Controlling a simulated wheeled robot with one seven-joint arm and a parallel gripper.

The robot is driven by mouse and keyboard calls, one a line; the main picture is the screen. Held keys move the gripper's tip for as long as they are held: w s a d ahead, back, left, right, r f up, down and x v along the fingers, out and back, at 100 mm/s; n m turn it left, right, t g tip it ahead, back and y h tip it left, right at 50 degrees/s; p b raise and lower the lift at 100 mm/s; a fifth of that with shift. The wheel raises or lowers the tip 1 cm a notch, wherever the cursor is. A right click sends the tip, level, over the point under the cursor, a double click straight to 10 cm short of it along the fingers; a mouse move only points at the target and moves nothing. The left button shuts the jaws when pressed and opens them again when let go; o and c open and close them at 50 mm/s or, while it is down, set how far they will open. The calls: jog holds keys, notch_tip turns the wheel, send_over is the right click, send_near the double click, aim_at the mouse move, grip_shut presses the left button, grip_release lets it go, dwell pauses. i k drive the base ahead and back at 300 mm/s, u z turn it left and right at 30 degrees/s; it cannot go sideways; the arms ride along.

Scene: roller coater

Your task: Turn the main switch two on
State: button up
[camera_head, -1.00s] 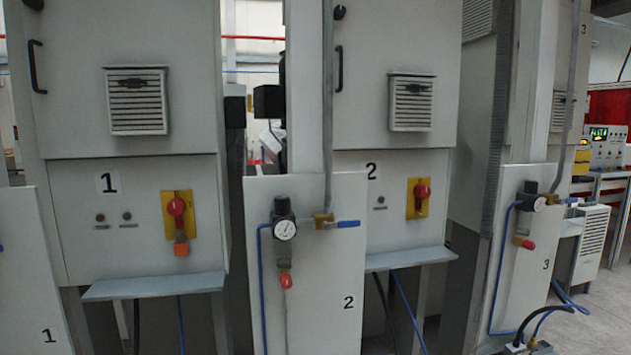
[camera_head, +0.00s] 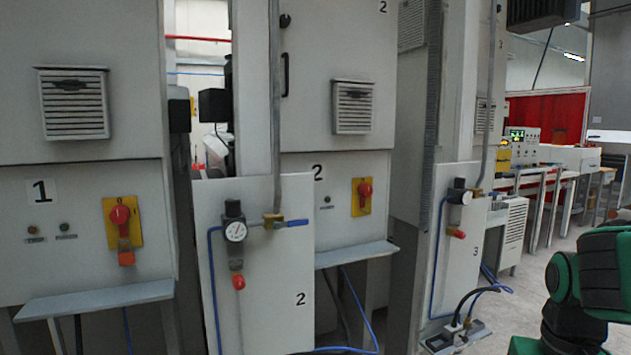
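The main switch two is a red rotary knob (camera_head: 365,190) on a yellow plate (camera_head: 362,207), on the front of the grey cabinet marked 2 (camera_head: 330,220). Its knob position is too small to tell. Green and black links of my arm show at the lower right, well apart from the switch. My gripper is not in view.
A white panel marked 2 (camera_head: 270,310) with a gauge (camera_head: 235,230) and blue-handled valve stands in front, left of the switch. A grey ledge (camera_head: 355,255) juts out below the switch. A socket box with cables (camera_head: 455,338) lies on the floor. Open floor lies at the right.

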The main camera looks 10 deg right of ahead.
aim_at(364, 191)
jog(key=i, duration=0.95)
jog(key=z, duration=0.05)
